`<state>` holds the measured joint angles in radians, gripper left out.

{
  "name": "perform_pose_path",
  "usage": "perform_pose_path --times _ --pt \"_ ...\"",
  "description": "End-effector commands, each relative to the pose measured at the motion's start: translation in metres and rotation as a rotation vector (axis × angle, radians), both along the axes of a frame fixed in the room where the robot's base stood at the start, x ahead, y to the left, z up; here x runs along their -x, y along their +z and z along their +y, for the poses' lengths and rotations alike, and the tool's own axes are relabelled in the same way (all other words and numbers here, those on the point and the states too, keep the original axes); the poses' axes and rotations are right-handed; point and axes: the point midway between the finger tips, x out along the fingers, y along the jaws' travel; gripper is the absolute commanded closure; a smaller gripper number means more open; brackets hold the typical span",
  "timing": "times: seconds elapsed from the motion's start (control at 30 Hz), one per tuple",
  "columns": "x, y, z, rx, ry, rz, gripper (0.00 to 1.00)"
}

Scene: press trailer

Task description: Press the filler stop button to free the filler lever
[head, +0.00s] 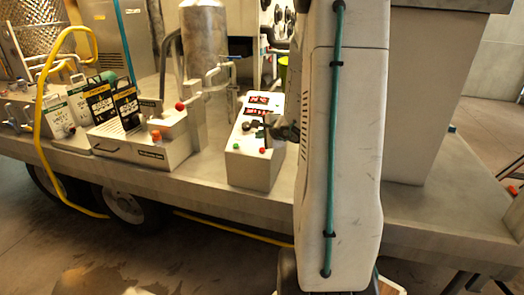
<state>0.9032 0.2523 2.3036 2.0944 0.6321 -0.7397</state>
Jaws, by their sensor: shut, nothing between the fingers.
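A white control box (255,158) stands on the trailer deck, with red lit displays (258,106) on its sloped top. A red button (263,150) and a green button (236,146) sit near its front edge, with dark knobs above them. I cannot read which control is the filler stop. My dark gripper (277,131) is shut over the right side of the panel and hides part of it; I cannot tell whether it touches. Left of the box, a lever with a red ball (180,106) rises from a white filler-like unit (150,155); an orange knob (156,135) stands on that unit.
My white arm link fills the middle right and hides what is behind it. Pipes and a steel tank (205,45) stand behind the box. Black cards (112,103) and a yellow hose (37,125) are at left. The deck's front edge (235,203) is bare.

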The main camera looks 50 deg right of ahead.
Motion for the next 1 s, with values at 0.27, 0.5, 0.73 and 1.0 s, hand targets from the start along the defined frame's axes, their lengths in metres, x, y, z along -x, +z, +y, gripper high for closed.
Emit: perform_pose_path --times 0.27,0.5,0.73,1.0 --pt "-0.007 -0.037 -0.018 -0.003 -0.001 0.001 1.00" --pt "-0.011 -0.055 -0.027 -0.002 -0.001 0.000 1.00" --pt "-0.012 -0.058 -0.029 0.000 0.000 -0.001 1.00" --pt "-0.012 -0.058 -0.028 0.000 0.000 -0.001 1.00"
